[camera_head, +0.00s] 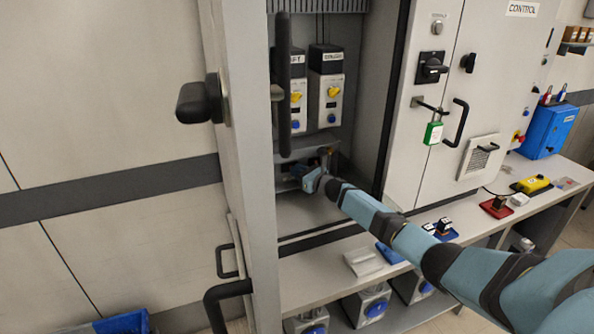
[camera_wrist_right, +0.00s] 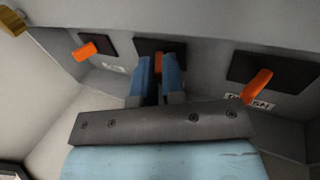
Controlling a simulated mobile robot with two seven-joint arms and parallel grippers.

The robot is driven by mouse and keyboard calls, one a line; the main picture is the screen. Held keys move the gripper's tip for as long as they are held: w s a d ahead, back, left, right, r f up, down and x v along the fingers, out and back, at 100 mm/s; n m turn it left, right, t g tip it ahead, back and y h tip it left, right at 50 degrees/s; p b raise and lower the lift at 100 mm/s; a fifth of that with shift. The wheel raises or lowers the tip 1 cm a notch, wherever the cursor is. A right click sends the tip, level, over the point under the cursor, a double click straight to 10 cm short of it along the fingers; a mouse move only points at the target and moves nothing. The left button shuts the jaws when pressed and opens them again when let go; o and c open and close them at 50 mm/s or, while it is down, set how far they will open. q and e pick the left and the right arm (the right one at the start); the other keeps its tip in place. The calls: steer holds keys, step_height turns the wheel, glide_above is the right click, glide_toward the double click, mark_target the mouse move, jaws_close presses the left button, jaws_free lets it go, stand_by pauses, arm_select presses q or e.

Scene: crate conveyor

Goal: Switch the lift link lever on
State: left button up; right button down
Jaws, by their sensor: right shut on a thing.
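My right gripper (camera_head: 311,180) reaches into the open cabinet at the sloped panel below the switch modules. In the right wrist view, its two blue fingers (camera_wrist_right: 160,82) are shut on the middle orange lever (camera_wrist_right: 158,62), which sits on a dark plate. One orange lever (camera_wrist_right: 86,50) is to the left and another (camera_wrist_right: 257,86) to the right, each on its own dark plate. I cannot read which label belongs to the held lever; the arm and fingers hide part of it. My left gripper is not in view.
The open cabinet door (camera_head: 246,150) with its black handles stands left of my arm. Two modules with yellow knobs (camera_head: 333,91) hang above the panel. A grey control cabinet (camera_head: 440,60) stands right, with a green padlock (camera_head: 433,133). A bench with small devices runs below my arm.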

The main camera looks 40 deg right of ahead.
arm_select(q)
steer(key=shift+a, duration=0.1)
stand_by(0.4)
arm_select(e)
steer(key=c, duration=1.2)
jaws_free()
